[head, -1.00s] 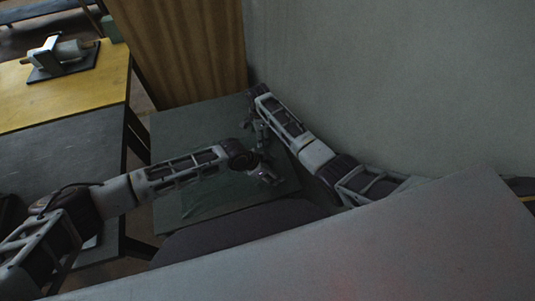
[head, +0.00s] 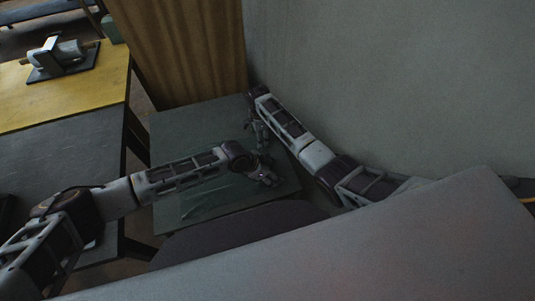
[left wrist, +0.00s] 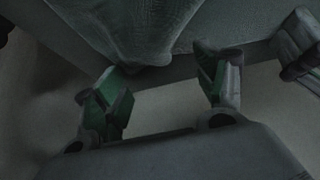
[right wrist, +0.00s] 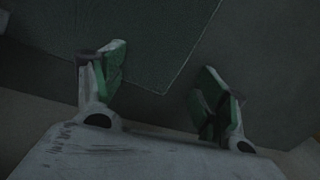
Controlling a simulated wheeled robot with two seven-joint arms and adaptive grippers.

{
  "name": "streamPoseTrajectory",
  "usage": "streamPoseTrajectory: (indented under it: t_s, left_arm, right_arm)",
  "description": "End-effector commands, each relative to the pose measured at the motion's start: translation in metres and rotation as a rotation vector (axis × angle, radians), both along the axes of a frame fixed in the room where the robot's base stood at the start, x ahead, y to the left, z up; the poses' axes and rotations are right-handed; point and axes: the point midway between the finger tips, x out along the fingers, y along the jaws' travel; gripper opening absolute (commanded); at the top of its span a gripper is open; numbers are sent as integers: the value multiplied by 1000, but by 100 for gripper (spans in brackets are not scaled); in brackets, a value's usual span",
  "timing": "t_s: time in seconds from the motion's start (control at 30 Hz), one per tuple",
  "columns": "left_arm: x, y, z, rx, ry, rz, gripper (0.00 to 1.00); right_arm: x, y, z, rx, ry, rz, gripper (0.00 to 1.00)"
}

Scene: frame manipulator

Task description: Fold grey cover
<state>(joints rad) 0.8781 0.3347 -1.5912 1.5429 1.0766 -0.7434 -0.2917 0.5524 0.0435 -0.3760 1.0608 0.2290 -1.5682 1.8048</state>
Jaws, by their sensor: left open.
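The grey-green cover (head: 195,135) lies on a small dark table in the head view. My arms hide part of it. Creases show near its front left. In the left wrist view, a rumpled, drooping part of the cover (left wrist: 150,35) reaches the table edge, just beyond my left gripper (left wrist: 162,65). That gripper is open, its fingers apart and nothing clearly held. In the right wrist view, a corner of the cover (right wrist: 150,60) lies flat and points between the fingers of my right gripper (right wrist: 160,65), which is open and empty. Both grippers are at the table's right side.
A grey wall (head: 370,80) stands close behind my right arm. A wooden panel (head: 180,50) is at the back. A yellow-topped table (head: 90,90) with a device (head: 60,58) is at the far left. A grey slab-like surface (head: 380,240) blocks the lower right foreground.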

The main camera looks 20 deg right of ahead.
Motion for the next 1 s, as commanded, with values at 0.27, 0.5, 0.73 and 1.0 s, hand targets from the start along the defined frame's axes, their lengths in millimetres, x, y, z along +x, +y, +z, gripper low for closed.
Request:
streamPoseTrajectory:
  t_s: [0.27, 0.5, 0.73, 1.0]
  left_arm:
    - [0, 0, -5, 0, 1, 1, 71]
    - [0, 0, -7, 0, 0, 0, 71]
    - [3, 0, -7, 0, 0, 1, 68]
    - [12, 2, -10, 4, 1, 1, 50]
  right_arm:
    - [-2, 0, -3, -1, 5, 0, 71]
    - [-2, 0, -3, -1, 5, 0, 71]
    - [-5, -1, -3, -1, 5, 0, 70]
    - [-15, -2, -2, -1, 6, 0, 53]
